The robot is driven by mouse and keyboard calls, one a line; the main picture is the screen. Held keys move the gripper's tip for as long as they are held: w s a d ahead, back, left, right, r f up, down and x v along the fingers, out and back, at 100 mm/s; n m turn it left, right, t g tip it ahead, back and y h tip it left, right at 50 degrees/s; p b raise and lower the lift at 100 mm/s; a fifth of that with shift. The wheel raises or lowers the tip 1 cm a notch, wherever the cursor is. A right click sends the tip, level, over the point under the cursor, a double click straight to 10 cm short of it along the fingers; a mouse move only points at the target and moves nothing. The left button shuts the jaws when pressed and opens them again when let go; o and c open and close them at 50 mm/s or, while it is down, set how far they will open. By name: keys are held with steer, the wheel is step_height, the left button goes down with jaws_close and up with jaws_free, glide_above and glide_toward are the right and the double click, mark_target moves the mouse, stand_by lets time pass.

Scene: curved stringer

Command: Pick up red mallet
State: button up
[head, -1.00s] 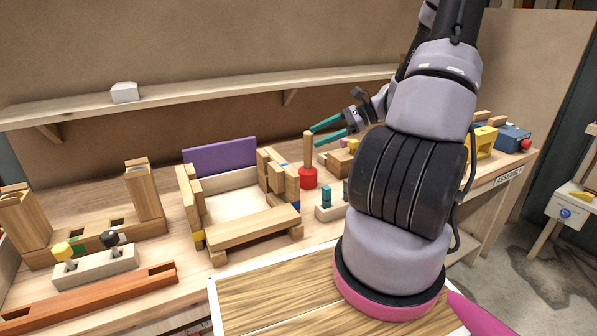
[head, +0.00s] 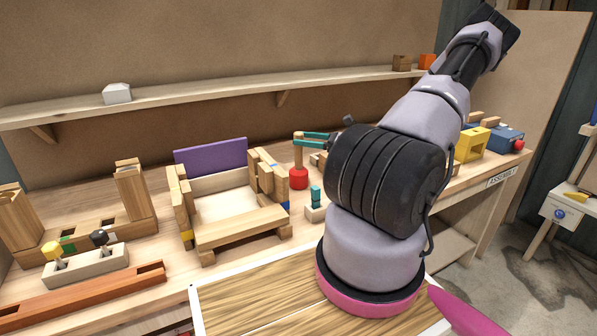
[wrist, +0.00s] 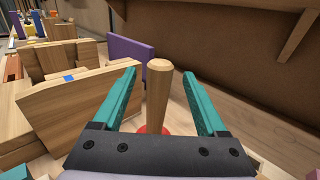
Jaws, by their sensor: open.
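The red mallet (head: 299,178) stands upright on the bench, red head down and wooden handle up, just right of the wooden box frame. My gripper (head: 305,136) is at the upper part of the handle. In the wrist view the teal fingers of my gripper (wrist: 163,95) are open, one on each side of the wooden mallet handle (wrist: 158,95). A gap shows between the handle and each finger. Most of the red head is hidden behind the gripper body there.
The wooden box frame (head: 242,223) with a purple panel (head: 212,158) stands close left of the mallet. A small block with teal pegs (head: 315,205) is just in front of it. A shelf (head: 200,93) runs along the wall above. A yellow block (head: 472,145) is at right.

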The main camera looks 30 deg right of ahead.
steer(key=x, duration=0.5)
steer(key=shift+a+r, duration=0.1)
steer(key=shift+r, duration=0.2)
jaws_close()
stand_by(1.1)
